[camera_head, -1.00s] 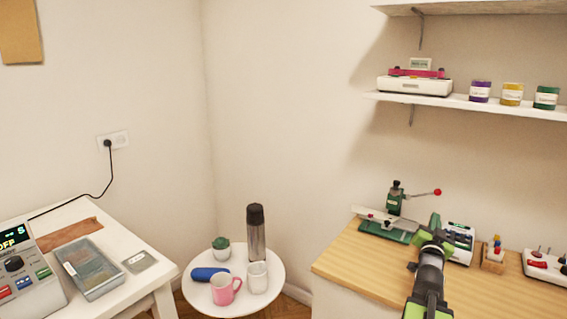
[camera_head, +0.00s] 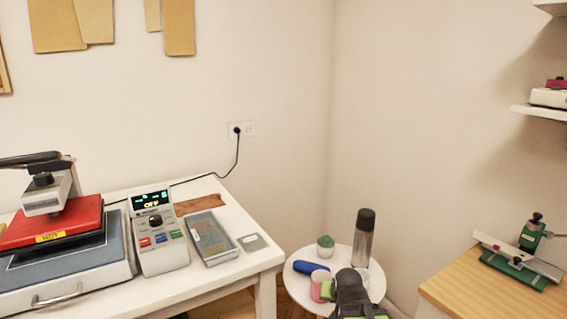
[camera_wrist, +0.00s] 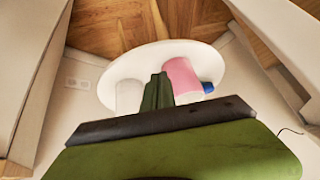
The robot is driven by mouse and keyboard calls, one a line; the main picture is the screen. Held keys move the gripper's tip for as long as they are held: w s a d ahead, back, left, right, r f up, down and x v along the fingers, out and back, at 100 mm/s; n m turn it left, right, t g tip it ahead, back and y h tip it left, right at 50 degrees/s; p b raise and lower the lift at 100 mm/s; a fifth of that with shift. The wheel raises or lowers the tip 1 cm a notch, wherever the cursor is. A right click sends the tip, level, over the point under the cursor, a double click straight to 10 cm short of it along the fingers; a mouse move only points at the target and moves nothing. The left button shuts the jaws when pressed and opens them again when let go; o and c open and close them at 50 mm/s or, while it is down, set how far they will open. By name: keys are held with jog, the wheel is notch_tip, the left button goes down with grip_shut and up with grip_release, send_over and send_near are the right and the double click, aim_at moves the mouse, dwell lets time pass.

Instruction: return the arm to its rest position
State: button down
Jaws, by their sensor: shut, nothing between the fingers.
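My gripper shows in the wrist view as a dark green pair of closed fingers (camera_wrist: 157,92) beyond a dark bar and a wide green body. It is shut and empty. In the head view my dark and green arm is at the bottom, in front of the small round white table (camera_head: 294,284); the fingertips are hard to make out there. My arm hides part of a pink mug (camera_head: 317,288) and of a white mug beside it. Both mugs show in the wrist view, the pink one (camera_wrist: 180,78) right of the fingers, the white one (camera_wrist: 129,97) left.
The round table also holds a dark flask (camera_head: 364,238), a small green plant (camera_head: 325,246) and a blue case (camera_head: 308,267). A white table with a red heat press (camera_head: 60,222) and a control box (camera_head: 158,235) stands left. A wooden worktop (camera_head: 450,282) is at right.

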jog(key=s+f+n+g, duration=0.25)
jog(key=s+g, duration=0.45)
jog(key=s, duration=0.7)
notch_tip(320, 180, up, 16)
jog(key=p, duration=1.7)
jog(key=shift+w+a+p, duration=0.15)
jog(key=shift+w+p, duration=0.15)
jog(key=shift+w, duration=0.05)
jog(key=shift+m, duration=0.25)
